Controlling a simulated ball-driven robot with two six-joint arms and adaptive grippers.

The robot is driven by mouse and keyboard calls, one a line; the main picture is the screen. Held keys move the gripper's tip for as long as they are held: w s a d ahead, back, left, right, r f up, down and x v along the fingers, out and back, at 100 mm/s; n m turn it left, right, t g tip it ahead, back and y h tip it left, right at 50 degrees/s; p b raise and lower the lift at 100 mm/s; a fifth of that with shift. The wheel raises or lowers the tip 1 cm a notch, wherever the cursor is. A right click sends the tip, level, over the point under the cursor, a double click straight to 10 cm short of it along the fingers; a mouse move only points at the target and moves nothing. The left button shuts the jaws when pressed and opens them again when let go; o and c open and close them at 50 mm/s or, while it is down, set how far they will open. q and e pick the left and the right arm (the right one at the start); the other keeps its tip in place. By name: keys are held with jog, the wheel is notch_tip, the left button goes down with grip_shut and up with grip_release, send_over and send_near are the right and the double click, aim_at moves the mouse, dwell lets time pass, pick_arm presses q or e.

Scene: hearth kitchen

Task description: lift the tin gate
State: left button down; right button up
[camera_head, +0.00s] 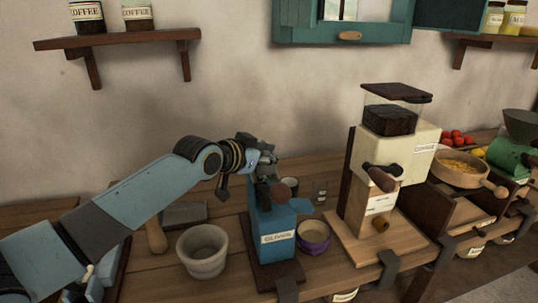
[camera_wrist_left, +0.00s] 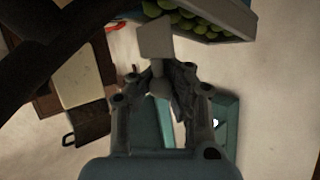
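The blue olive tin (camera_head: 275,228) stands upright on a dark base near the counter's front edge. Its top shows in the left wrist view as a blue-edged bin (camera_wrist_left: 222,38) of green olives. My left gripper (camera_head: 266,160) is above the tin. In the left wrist view its fingers (camera_wrist_left: 160,78) are closed in around a pale grey piece, which looks like the tin gate (camera_wrist_left: 157,40), a flat plate with a narrower stem and knob. The gate's lower end is hidden against the tin. My right gripper is not in view.
A grey stone bowl (camera_head: 203,250) stands left of the tin and a purple-banded bowl (camera_head: 313,237) right of it. The coffee grinder (camera_head: 410,150) stands further right, near a pan (camera_head: 460,168). A wall shelf (camera_head: 120,40) hangs upper left.

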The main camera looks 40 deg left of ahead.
pick_arm(q)
jog(key=c, duration=1.8)
grip_release()
jog(key=shift+s+f, duration=0.25)
jog(key=shift+f, duration=0.05)
jog(key=o, duration=0.4)
jog(key=shift+s+a+r, duration=0.1)
jog(key=shift+s+r, duration=0.2)
jog(key=shift+o, duration=1.1)
jog(key=shift+w, duration=0.3)
jog(key=v, duration=1.2)
